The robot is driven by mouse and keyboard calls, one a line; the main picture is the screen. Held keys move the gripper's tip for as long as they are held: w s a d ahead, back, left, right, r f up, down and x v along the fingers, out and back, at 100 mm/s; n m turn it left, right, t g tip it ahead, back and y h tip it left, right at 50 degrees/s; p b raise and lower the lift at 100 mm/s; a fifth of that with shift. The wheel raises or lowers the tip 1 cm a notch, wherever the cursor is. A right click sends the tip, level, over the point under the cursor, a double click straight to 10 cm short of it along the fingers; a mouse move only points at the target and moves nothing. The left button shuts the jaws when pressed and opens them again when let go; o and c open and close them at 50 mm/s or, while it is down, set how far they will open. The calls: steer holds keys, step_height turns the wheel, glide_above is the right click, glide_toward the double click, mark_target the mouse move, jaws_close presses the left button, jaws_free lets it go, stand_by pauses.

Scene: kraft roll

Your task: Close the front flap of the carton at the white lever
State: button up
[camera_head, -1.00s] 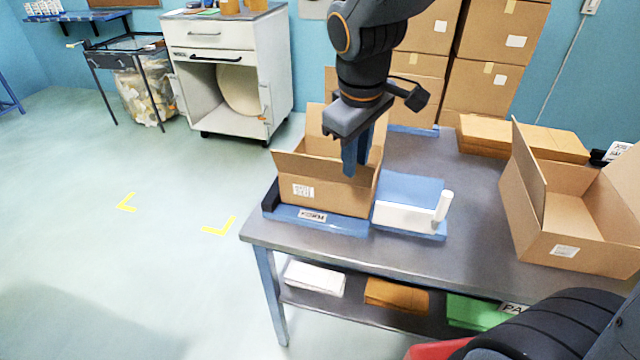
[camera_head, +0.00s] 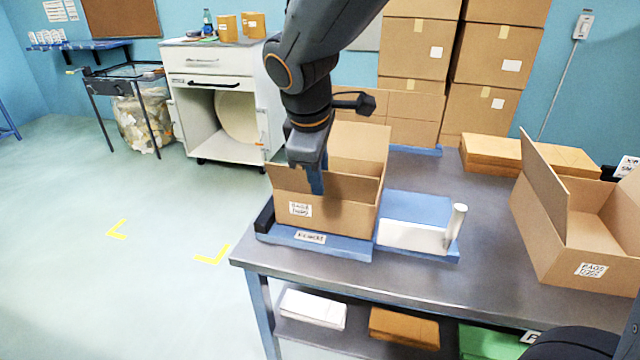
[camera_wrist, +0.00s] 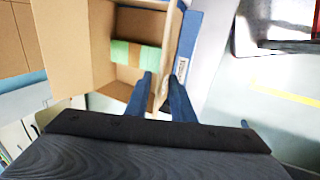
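The open carton (camera_head: 335,217) sits on a blue tray (camera_head: 340,245), left of a white unit with a blue top and the white lever (camera_head: 456,222). Its front flap (camera_head: 350,188) stands up from the front wall, and its back flap (camera_head: 360,143) is also up. My gripper (camera_head: 318,185) is low at the front flap, left of its middle. In the wrist view, my gripper's two blue fingers (camera_wrist: 162,82) are apart, with the flap's edge showing between them. Contact with the flap cannot be told. A green and brown item (camera_wrist: 136,54) lies inside the carton.
Another open carton (camera_head: 575,235) stands on the right of the grey table (camera_head: 480,280). Flat cardboard (camera_head: 530,157) lies behind it. Stacked boxes (camera_head: 440,70) rise at the back. A white cabinet (camera_head: 220,100) stands at the back left. The floor left of the table is clear.

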steer(key=shift+x, duration=1.3)
jaws_close()
stand_by(0.5)
